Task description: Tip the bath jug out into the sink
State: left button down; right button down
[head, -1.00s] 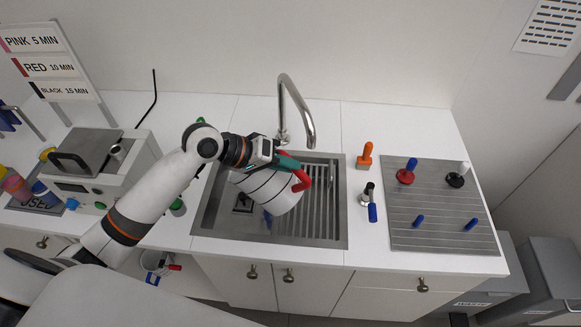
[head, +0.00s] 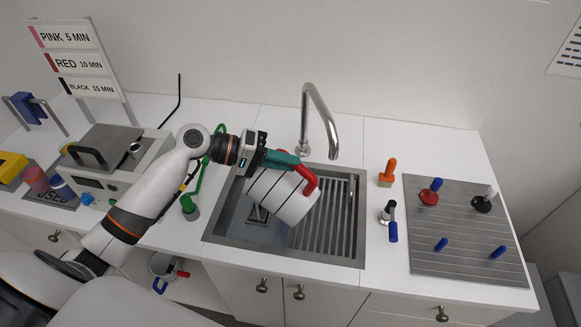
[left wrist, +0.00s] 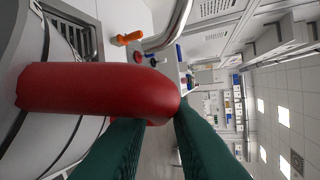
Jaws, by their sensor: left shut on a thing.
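The bath jug (head: 283,196) is white with dark rings and a red handle (head: 306,176). It is tilted over the sink (head: 355,215), a metal basin with a ribbed draining part. My left gripper (head: 290,161) is shut on the red handle, above the basin. In the left wrist view its green fingers (left wrist: 155,145) close on the red handle (left wrist: 95,90), with the ringed jug wall at the left. The jug's mouth and any contents are hidden from view. My right gripper is not in view.
A tall curved faucet (head: 318,110) stands behind the sink. Right of it are an orange-handled tool (head: 388,173) and a grey ribbed mat (head: 465,240) with several knobbed items. A boxy bath unit (head: 108,160) and a sign rack (head: 75,60) stand left.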

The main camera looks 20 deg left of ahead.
pick_arm(q)
jog(key=shift+w+a+f+n+t+h+b, duration=0.1)
jog(key=shift+a+f+n+h+b, duration=0.25)
jog(key=shift+a+b, duration=0.5)
jog(key=shift+w+a+f+n+t+h+b, duration=0.1)
jog(key=shift+w+a+f+h+b, duration=0.1)
jog(key=shift+a+h+b, duration=0.5)
jog(key=shift+w+a+f+n+t+h+b, duration=0.1)
jog(key=shift+a+f+n+h+b, duration=0.15)
jog(key=shift+a+b, duration=0.75)
jog(key=shift+w+a+r+n+t+h+b, duration=0.2)
jog(key=shift+a+h+b, duration=0.25)
jog(key=shift+a+b, duration=0.3)
jog(key=shift+w+a+r+n+t+h+b, duration=0.15)
jog(key=shift+a+n+h+b, duration=0.3)
jog(key=shift+a, duration=0.45)
jog(key=shift+a+r+n+t+h+b, duration=0.15)
jog(key=shift+a+h+b, duration=0.25)
jog(key=shift+a+b, duration=0.4)
jog(key=shift+a, duration=0.1)
jog(key=shift+r, duration=0.1)
